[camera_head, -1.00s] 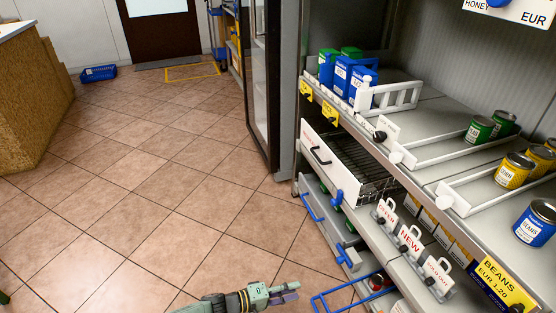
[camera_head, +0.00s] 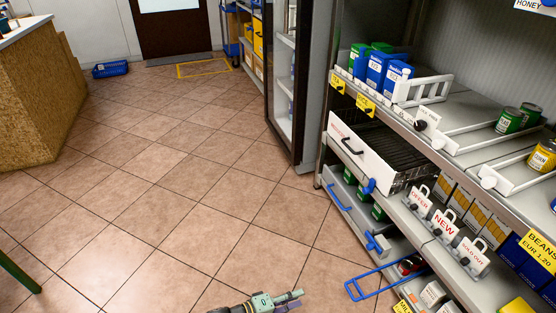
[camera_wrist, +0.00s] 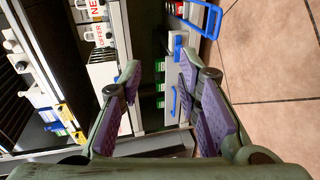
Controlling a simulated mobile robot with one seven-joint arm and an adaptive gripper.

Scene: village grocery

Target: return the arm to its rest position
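My gripper (camera_head: 292,299) shows at the bottom edge of the head view, low over the tiled floor and left of the shelf unit. In the wrist view my gripper (camera_wrist: 158,72) has its two purple-padded fingers apart, with nothing held between them. The rest of my arm is mostly cut off by the bottom of the head view.
The shelf (camera_head: 455,165) on the right holds cans, boxes and price signs. A white-fronted drawer (camera_head: 359,150) and blue handles (camera_head: 341,194) stick out towards the aisle. A wooden counter (camera_head: 35,100) stands at the left. The tiled floor (camera_head: 170,190) between them is clear.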

